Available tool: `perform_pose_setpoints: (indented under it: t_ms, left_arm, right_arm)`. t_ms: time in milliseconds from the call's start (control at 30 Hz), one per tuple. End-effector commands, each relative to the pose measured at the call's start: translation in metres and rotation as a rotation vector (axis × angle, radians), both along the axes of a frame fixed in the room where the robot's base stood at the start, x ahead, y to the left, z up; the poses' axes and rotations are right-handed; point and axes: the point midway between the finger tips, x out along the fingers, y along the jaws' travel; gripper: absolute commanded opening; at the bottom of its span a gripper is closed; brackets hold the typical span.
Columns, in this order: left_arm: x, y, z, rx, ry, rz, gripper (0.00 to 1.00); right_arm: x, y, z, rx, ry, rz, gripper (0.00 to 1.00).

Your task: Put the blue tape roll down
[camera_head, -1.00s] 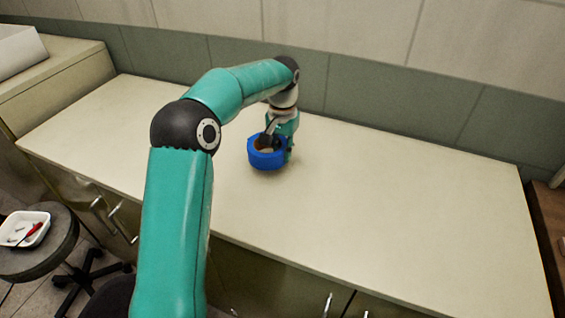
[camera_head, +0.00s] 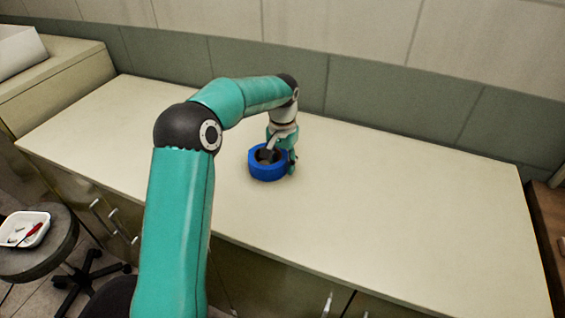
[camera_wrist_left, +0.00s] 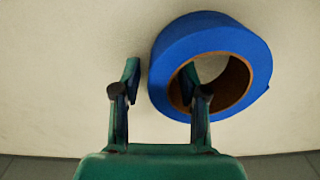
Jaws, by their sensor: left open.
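The blue tape roll (camera_head: 262,173) sits on the pale countertop near its middle, lying flat with its brown core facing up in the head view. In the left wrist view, the blue tape roll (camera_wrist_left: 207,32) shows its core opening. My left gripper (camera_head: 281,160) is at the roll's right side. Its fingers (camera_wrist_left: 163,84) are spread open in the left wrist view. One finger is over the core opening and the other is outside the ring, with a gap between that finger and the tape wall. My right gripper is in neither view.
The countertop (camera_head: 400,210) is bare on the right and far left. A tiled wall (camera_head: 390,100) runs behind it. A round stool (camera_head: 55,255) with a white tray (camera_head: 22,230) stands at the lower left. A raised cabinet (camera_head: 60,80) borders the left end.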

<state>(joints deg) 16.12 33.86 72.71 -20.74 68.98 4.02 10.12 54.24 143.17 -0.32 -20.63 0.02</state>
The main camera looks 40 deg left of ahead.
Motion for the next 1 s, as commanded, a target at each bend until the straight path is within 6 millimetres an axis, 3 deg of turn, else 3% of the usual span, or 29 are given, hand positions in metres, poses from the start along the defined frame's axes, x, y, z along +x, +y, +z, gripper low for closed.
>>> perform_pose_setpoints:
  t_ms: [267,733,1000]
  left_arm:
    - [0.001,0.000,0.012,0.001,-0.004,0.000,0.43]
    - [0.001,0.001,0.100,0.001,-0.004,0.001,0.43]
    - [0.000,0.001,0.121,0.000,0.000,0.001,0.43]
  right_arm:
    - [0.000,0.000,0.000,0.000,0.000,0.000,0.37]
    - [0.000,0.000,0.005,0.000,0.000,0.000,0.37]
    - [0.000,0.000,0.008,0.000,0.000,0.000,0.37]
